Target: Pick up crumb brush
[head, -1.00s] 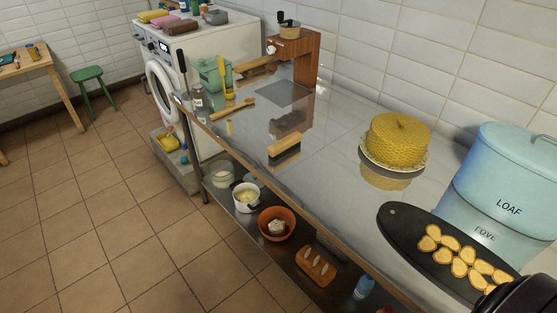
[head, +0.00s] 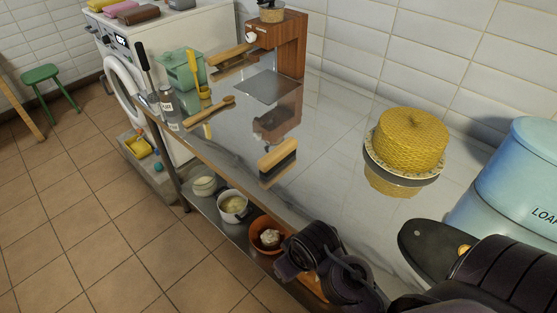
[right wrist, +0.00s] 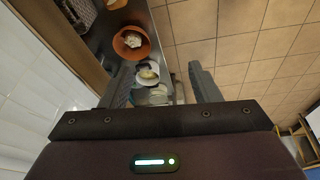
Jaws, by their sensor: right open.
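The crumb brush (head: 278,158) has a wooden back and dark bristles. It lies on the glossy counter (head: 325,165) near its front edge, in the middle of the head view. My right arm comes in at the lower right of the head view, short of the brush, and its fingertips cannot be made out there. In the right wrist view my right gripper (right wrist: 165,85) is open and empty. It faces the lower shelf and the floor, and the brush is not in that view. My left gripper is not in view.
A dark board (head: 420,238) and a blue loaf bin (head: 515,200) are at the right. Bowls, one an orange bowl (right wrist: 131,42), stand on the lower shelf.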

